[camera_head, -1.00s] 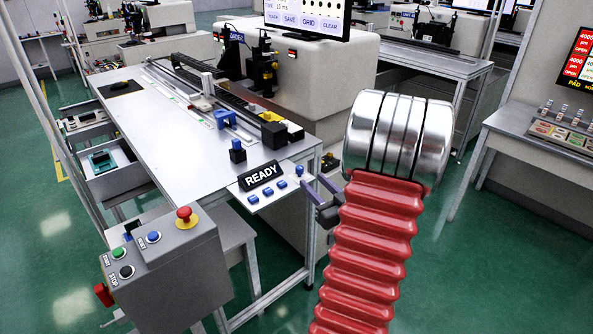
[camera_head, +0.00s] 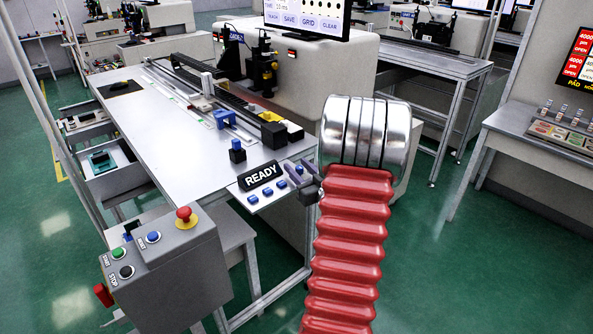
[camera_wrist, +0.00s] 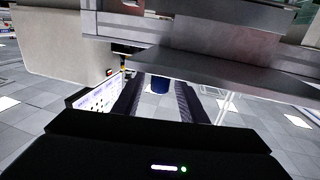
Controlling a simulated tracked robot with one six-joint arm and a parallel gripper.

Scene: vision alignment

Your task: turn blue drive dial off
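My red ribbed arm and silver wrist stand to the right.
Several blue buttons (camera_head: 267,191) sit on the panel beside my gripper. A black block with a blue top (camera_head: 237,150) stands behind the panel on the table (camera_head: 165,125). A grey control box (camera_head: 175,265) with a red emergency button is at front left. Floor is free at right.

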